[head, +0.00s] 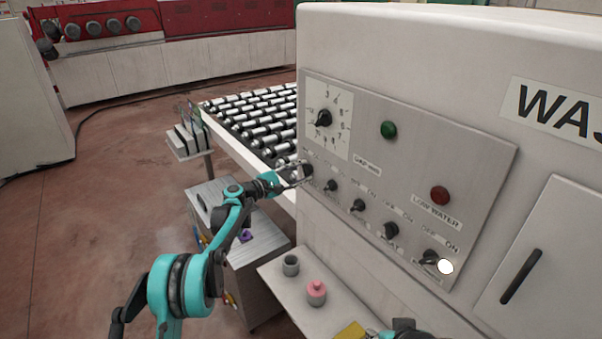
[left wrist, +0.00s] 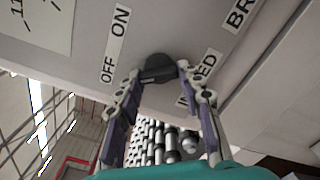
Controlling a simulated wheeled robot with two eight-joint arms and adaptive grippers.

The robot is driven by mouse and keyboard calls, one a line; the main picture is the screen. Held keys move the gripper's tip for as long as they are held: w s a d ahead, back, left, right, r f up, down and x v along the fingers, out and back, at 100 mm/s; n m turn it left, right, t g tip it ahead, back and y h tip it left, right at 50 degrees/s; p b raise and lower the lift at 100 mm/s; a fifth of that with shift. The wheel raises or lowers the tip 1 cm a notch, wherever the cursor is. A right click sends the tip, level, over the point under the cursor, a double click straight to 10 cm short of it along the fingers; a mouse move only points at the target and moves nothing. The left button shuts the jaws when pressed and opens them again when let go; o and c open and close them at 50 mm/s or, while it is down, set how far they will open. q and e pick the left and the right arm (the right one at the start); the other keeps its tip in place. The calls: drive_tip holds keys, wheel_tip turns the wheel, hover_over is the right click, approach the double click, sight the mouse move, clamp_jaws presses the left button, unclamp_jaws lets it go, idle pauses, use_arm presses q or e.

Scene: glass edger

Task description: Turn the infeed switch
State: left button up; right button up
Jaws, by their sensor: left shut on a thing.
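The infeed switch is a black rotary knob (head: 307,170) at the left end of the lower row on the grey control panel. It also shows in the left wrist view (left wrist: 158,68), between an OFF/ON label and a partly covered label ending in "ED". My left gripper (head: 298,178) is at this knob; in the left wrist view its fingers (left wrist: 160,80) are on either side of it, shut on it. Which mark the knob points to cannot be told. A teal and dark part of my right arm shows at the bottom edge of the head view; its fingers are unclear.
More black knobs (head: 358,205) continue the row to the right, below a dial (head: 323,118), a green button (head: 388,129) and a red one (head: 439,195). A shelf (head: 290,290) with a grey cup and pink jar is below. The roller conveyor (head: 255,105) lies behind.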

idle(0.4)
use_arm(q)
drive_tip(key=o, duration=1.2)
drive_tip(key=shift+c, duration=0.2)
drive_tip(key=v, duration=1.2)
